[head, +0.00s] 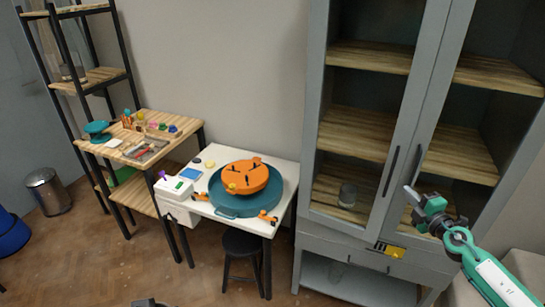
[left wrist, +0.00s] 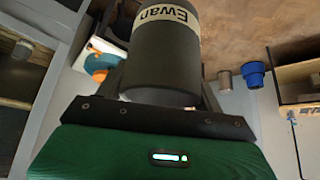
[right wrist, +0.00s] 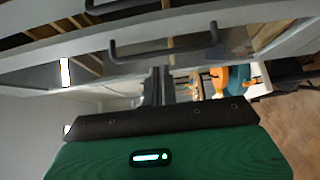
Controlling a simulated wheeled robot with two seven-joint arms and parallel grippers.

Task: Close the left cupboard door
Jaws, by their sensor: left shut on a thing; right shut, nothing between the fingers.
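The tall grey cupboard has two glazed doors. The left cupboard door (head: 411,108) looks about in line with its frame; I cannot tell whether a small gap is left. Its dark bar handle (head: 390,171) stands beside the right door's handle (head: 417,172). My right gripper (head: 409,191) is shut and empty, in front of the doors near the lower ends of the handles. In the right wrist view its fingers (right wrist: 161,85) point toward a bar handle (right wrist: 165,46); contact is unclear.
A white table (head: 275,165) with a teal basin (head: 225,207) and an orange object (head: 240,178) stands left of the cupboard. A black stool (head: 243,243) is under its front. A wooden bench (head: 165,122) and bin (head: 48,191) are farther left. Floor in front is open.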

